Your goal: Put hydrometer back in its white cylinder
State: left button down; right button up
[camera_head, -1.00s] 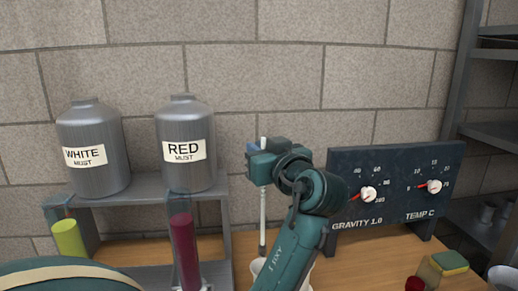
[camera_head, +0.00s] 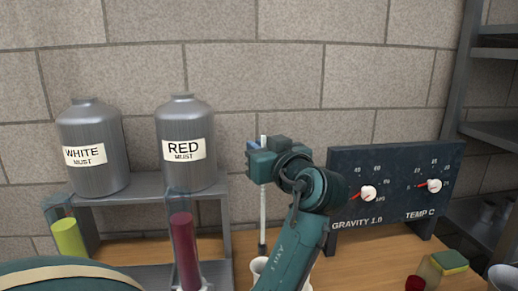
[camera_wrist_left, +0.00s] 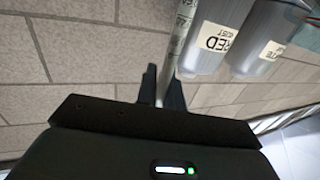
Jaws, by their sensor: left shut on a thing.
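My left gripper (camera_head: 258,162) is shut on the hydrometer (camera_head: 263,215), a thin pale rod with a dark lower tip. It hangs upright, its top showing just above the fingers. In the left wrist view the hydrometer (camera_wrist_left: 180,30) runs between the two fingers (camera_wrist_left: 162,92). Its tip is above or behind a pale cup; I cannot tell which. The likely white cylinder (camera_head: 68,236), clear with yellow-green liquid, stands at the far left by the WHITE MUST can. A second clear cylinder (camera_head: 184,250) with dark red liquid stands nearer the gripper. My right gripper is out of view.
The WHITE MUST can (camera_head: 92,150) and RED MUST can (camera_head: 186,145) stand on a grey shelf (camera_head: 145,200). The pale cup (camera_head: 258,266) is partly hidden by my arm. A dial panel (camera_head: 395,190) stands right, with a sponge (camera_head: 452,262) in front.

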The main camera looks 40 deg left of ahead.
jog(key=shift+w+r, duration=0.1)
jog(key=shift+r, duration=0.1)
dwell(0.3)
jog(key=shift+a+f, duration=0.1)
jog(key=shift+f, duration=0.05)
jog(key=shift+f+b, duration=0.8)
jog(key=shift+b, duration=0.1)
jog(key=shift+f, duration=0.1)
dwell(0.3)
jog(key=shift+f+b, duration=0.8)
jog(key=shift+b, duration=0.2)
